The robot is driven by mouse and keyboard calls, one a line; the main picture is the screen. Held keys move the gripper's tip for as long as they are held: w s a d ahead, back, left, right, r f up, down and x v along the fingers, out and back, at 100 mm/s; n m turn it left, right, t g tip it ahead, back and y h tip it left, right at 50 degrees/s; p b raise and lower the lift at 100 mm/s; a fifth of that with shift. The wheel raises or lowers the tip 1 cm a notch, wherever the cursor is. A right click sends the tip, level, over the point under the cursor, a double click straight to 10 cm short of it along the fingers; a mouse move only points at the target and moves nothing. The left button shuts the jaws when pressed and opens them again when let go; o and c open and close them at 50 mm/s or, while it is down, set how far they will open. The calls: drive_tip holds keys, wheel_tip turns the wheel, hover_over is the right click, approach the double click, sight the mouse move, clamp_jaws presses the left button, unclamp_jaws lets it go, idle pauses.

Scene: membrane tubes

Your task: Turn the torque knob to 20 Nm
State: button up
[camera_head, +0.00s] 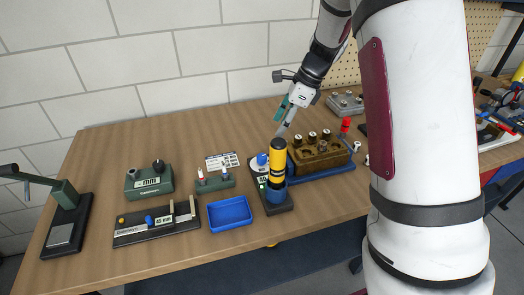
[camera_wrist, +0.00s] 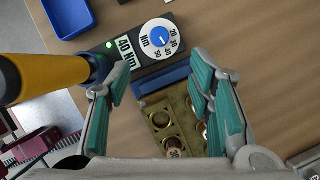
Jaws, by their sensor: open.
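The torque knob is a small blue knob (camera_wrist: 158,40) on a round white dial marked 20, 30, 40, 50 and Nm, set in a dark box. The box's plate (camera_wrist: 124,52) reads 40 Nm, with a green light near it. In the head view the knob (camera_head: 262,158) sits beside the yellow and black tool, which hides part of the box. My gripper (camera_wrist: 160,68) is open and empty, with its teal fingers apart. In the wrist view the dial lies beyond the gap between the fingertips. My gripper (camera_head: 284,116) also shows above and behind the box in the head view.
The yellow and black tool (camera_head: 278,158) stands upright in a blue holder close to the knob. A brown block (camera_head: 318,160) with metal-rimmed sockets is to the right. A blue tray (camera_head: 229,213) lies to the left.

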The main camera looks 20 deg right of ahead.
sight(263, 156)
drive_tip(key=p+x, duration=0.1)
drive_tip(key=x, duration=1.2)
drive_tip(key=shift+a+f, duration=0.2)
drive_tip(key=shift+f, duration=0.1)
clamp_jaws()
